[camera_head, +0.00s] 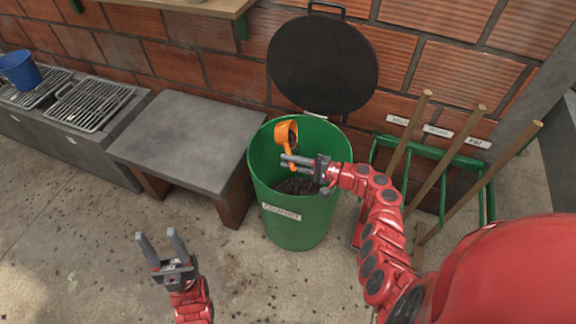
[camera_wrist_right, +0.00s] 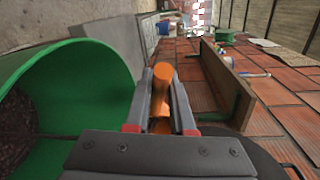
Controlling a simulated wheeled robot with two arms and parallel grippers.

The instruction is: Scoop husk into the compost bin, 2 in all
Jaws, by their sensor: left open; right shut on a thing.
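The green compost bin (camera_head: 305,225) stands open, with dark husk (camera_head: 297,186) on its bottom. It also shows at the left of the right wrist view (camera_wrist_right: 90,85). My right gripper (camera_head: 290,162) is shut on the handle of an orange scoop (camera_head: 285,132) above the bin's opening. In the right wrist view the orange handle (camera_wrist_right: 162,78) lies between the fingers. The scoop is tilted; some dark matter shows in its mouth, but I cannot tell how much. My left gripper (camera_head: 160,245) is open and empty over the floor, left of the bin.
The bin's round black lid (camera_head: 322,62) is raised against the brick wall. A grey bench (camera_head: 185,140) stands left of the bin, beside metal grates (camera_head: 88,105) and a blue bucket (camera_head: 19,70). A green rack (camera_head: 440,158) with wooden handles stands to the right.

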